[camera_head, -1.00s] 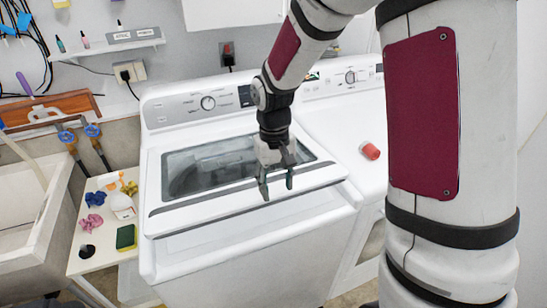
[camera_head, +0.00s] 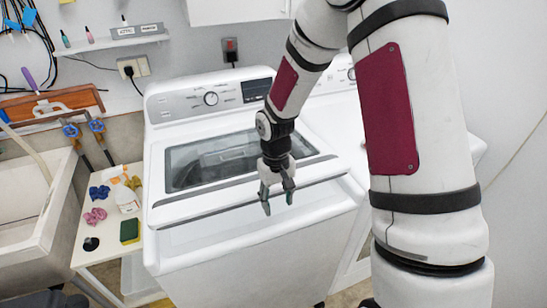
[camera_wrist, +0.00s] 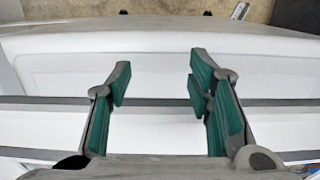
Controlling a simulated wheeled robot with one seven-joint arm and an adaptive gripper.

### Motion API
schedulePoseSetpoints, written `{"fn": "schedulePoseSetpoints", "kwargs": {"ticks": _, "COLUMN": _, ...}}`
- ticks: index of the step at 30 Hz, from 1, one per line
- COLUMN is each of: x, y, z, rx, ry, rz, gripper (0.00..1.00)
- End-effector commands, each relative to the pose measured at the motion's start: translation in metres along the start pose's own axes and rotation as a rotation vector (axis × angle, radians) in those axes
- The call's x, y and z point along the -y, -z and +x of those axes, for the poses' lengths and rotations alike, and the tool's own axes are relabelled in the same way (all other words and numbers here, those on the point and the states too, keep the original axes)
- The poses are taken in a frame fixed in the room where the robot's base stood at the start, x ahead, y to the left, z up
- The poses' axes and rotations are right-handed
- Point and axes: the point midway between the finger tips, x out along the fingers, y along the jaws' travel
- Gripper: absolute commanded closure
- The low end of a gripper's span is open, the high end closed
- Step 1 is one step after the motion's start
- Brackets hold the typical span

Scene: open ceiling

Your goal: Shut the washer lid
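The white washer (camera_head: 235,258) stands in the middle of the head view. Its lid (camera_head: 190,208) has a dark glass window and a grey strip along its front. The lid lies nearly flat, with a pale band below its front edge; I cannot tell whether it is fully seated. My gripper (camera_head: 278,202) points down over the lid's front edge, right of its middle. In the wrist view my gripper (camera_wrist: 160,75) has its two green-padded fingers apart with nothing between them. The lid's edge strip (camera_wrist: 160,103) runs across behind the fingers. Contact is unclear.
A second white machine (camera_head: 335,105) stands close on the right, partly hidden by my arm. A sink (camera_head: 25,215) and a small table (camera_head: 103,250) with a bottle, cloths and a sponge are on the left. A wall shelf (camera_head: 115,41) is behind.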

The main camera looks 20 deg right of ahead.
Motion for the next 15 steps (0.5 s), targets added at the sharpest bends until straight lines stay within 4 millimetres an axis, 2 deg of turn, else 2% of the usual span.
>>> {"fn": "schedulePoseSetpoints", "kwargs": {"ticks": 1, "x": 0.0, "y": 0.029, "z": -0.016, "rx": -0.071, "ry": 0.004, "rz": 0.011, "gripper": 0.54}}
{"fn": "schedulePoseSetpoints", "kwargs": {"ticks": 15, "x": 0.0, "y": 0.024, "z": -0.098, "rx": -0.069, "ry": 0.004, "rz": 0.011, "gripper": 0.54}}
